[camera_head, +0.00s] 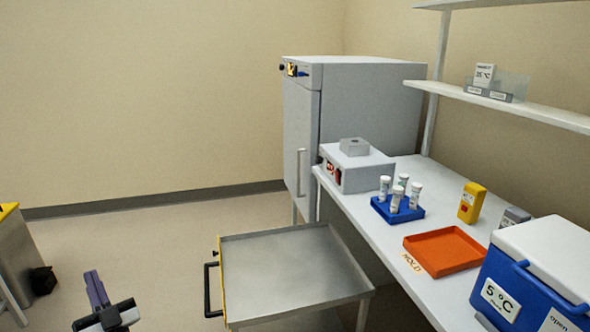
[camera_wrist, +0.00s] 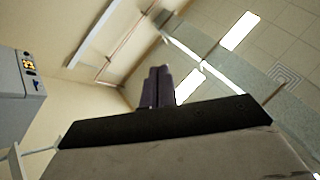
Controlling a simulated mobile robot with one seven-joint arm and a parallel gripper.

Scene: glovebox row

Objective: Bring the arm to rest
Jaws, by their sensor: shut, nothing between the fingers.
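My gripper (camera_head: 97,288) is at the lower left of the head view, over the floor and left of the steel cart. Its dark fingers are together and hold nothing. In the wrist view the shut fingers (camera_wrist: 157,86) point toward the ceiling and upper wall. My gripper is apart from the cart and the bench and touches nothing that I can see. Most of my arm is out of view.
A steel cart (camera_head: 285,268) with a black handle stands between my gripper and the white bench (camera_head: 375,208). The bench holds a blue tube rack (camera_head: 397,211), an orange tray (camera_head: 444,251) and a blue cooler (camera_head: 530,280). A grey cabinet (camera_head: 370,100) stands behind. Floor (camera_head: 130,240) beyond my gripper is clear.

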